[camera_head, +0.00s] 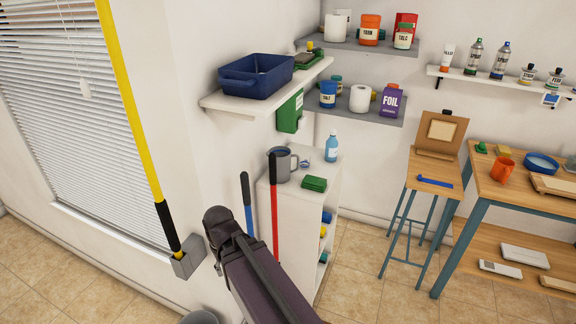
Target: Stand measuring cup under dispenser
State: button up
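A grey cup with a side handle (281,166), which looks like the measuring cup, stands upright on top of the white cabinet (272,198). Something blue shows at its mouth. A green box (290,113) on the wall, below the white shelf, looks like the dispenser; its underside is hard to make out. The cup is below it and a little to the left. A dark link of my arm (258,276) rises from the bottom edge, in front of the cabinet. No gripper fingers show, and I see nothing held.
A green sponge-like block (314,184) and a blue bottle (331,146) share the cabinet top. Red (274,205) and blue (247,203) handles stand before the cabinet. A blue basin (256,79) sits on the shelf above. A stool and a table stand right; floor between is clear.

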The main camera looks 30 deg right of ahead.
aim_at(294, 153)
jog(key=u, duration=0.65)
jog(key=k, duration=0.7)
jog(key=z, duration=1.55)
jog(key=i, duration=0.65)
jog(key=u, duration=0.25)
